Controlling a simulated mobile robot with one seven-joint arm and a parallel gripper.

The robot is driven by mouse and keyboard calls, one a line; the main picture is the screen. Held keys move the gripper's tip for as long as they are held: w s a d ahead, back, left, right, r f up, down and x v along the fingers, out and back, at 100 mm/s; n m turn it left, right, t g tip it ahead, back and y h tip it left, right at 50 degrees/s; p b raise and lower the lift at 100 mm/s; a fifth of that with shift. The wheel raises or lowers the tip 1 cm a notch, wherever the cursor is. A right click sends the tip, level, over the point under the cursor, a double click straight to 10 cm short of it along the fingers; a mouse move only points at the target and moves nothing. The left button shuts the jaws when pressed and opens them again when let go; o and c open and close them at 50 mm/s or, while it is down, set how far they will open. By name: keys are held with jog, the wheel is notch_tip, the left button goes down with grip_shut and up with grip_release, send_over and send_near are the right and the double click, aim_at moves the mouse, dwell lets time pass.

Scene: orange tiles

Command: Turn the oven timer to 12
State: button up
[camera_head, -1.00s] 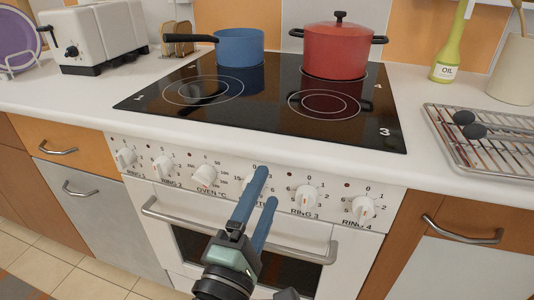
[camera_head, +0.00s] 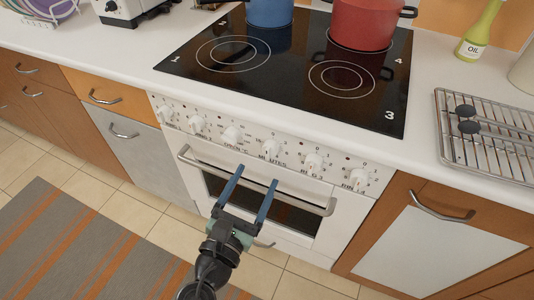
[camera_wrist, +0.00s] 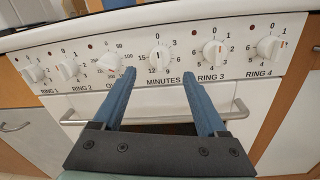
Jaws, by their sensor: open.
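The oven timer is the white knob (camera_head: 272,147) marked MINUTES, in the middle of the oven's control panel. In the wrist view the timer knob (camera_wrist: 159,57) stands between the two blue fingertips as seen, with 0 above it, 3 to its right and 15 and 12 to its left. Its grip bar looks about upright; I cannot clearly read its pointer. My gripper (camera_head: 257,174) is open and empty, in front of the oven door and below the panel in the head view. In the wrist view the gripper (camera_wrist: 158,73) points at the knob, apparently not touching it.
The oven handle (camera_head: 310,203) runs across below the panel, close to my gripper. The OVEN knob (camera_head: 232,134) and RING 3 knob (camera_head: 313,160) flank the timer. A blue pot (camera_head: 270,12) and a red pot (camera_head: 362,25) stand on the hob. A wire rack (camera_head: 490,140) lies right.

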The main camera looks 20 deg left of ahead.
aim_at(268, 156)
jog(key=w, duration=0.7)
jog(key=shift+w, duration=0.1)
jog(key=shift+c, duration=0.2)
grip_shut()
